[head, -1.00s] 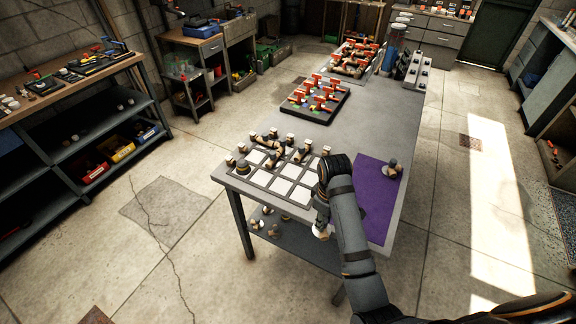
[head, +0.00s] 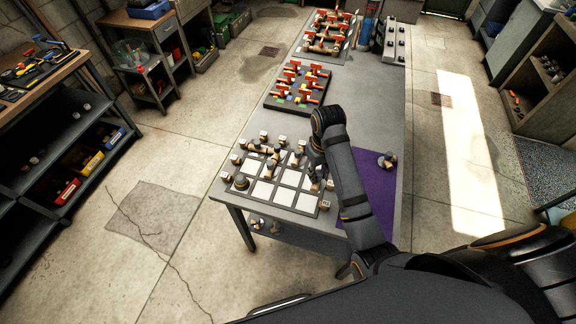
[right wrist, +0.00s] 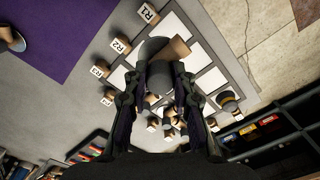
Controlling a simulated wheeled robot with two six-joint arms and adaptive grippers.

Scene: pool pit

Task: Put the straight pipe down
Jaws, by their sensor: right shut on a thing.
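My right gripper (head: 317,172) is over the right side of the white-celled board (head: 284,196) on the grey table. In the right wrist view the gripper (right wrist: 162,78) is shut on the straight pipe (right wrist: 153,53), a dark grey tube with a tan end. The pipe appears above the white cells (right wrist: 212,80); I cannot tell its exact height. In the head view my arm mostly hides it. My left gripper is not in view.
Blocks labelled R1 (right wrist: 149,12), R2 (right wrist: 121,45) and R3 (right wrist: 100,69) line one board edge. Several fittings crowd another edge. A purple mat (head: 373,190) bears one fitting (head: 387,160). A dark tray (head: 270,102) of red-handled valves stands farther back.

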